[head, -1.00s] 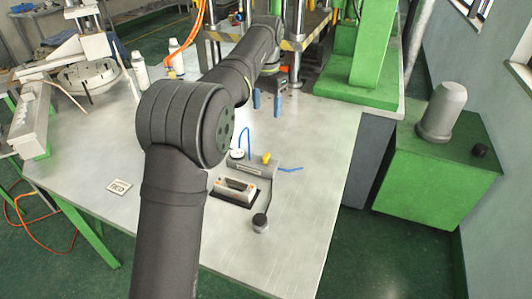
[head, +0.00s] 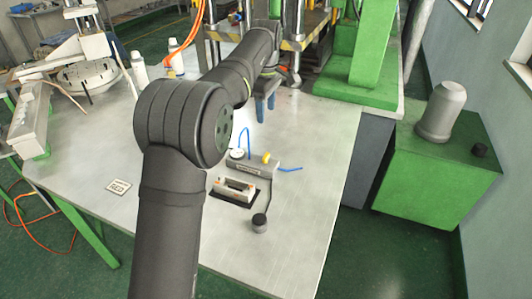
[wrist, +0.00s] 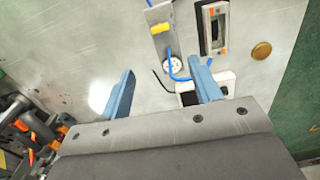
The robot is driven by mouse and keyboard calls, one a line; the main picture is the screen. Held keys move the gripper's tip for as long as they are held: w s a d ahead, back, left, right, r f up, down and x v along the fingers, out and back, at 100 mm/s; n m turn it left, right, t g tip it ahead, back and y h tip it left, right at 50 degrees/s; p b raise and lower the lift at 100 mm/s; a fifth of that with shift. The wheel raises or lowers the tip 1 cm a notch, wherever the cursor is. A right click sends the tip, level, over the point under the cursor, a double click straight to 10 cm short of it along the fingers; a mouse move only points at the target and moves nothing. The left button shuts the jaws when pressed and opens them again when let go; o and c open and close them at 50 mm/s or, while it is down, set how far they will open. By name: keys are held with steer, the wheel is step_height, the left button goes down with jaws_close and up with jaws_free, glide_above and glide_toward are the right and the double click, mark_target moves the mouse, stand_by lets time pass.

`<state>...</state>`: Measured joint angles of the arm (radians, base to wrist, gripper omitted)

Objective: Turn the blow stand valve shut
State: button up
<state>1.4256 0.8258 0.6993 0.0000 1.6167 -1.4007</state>
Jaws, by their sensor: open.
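The blow stand (head: 250,168) is a low grey block on the metal table with a round white gauge (head: 237,154) and blue hoses. Its yellow valve handle (head: 266,157) sits on top. In the wrist view the stand (wrist: 165,48), the yellow handle (wrist: 160,29) and the gauge (wrist: 173,67) lie ahead of the fingers. My gripper (head: 265,105) points down, open and empty, above the table and behind the stand. In the wrist view its blue fingers (wrist: 163,72) are spread apart, and neither touches the handle.
A mould in a dark tray (head: 236,190) lies in front of the stand, with a black-based round knob (head: 259,223) nearby. The green press (head: 360,85) stands behind. White bottles (head: 139,72) stand at back left. The table's right side is clear.

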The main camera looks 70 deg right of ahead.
mark_target(266, 156)
step_height(266, 156, down, 17)
steer(key=shift+f, duration=0.2)
stand_by(0.4)
steer(key=c, duration=1)
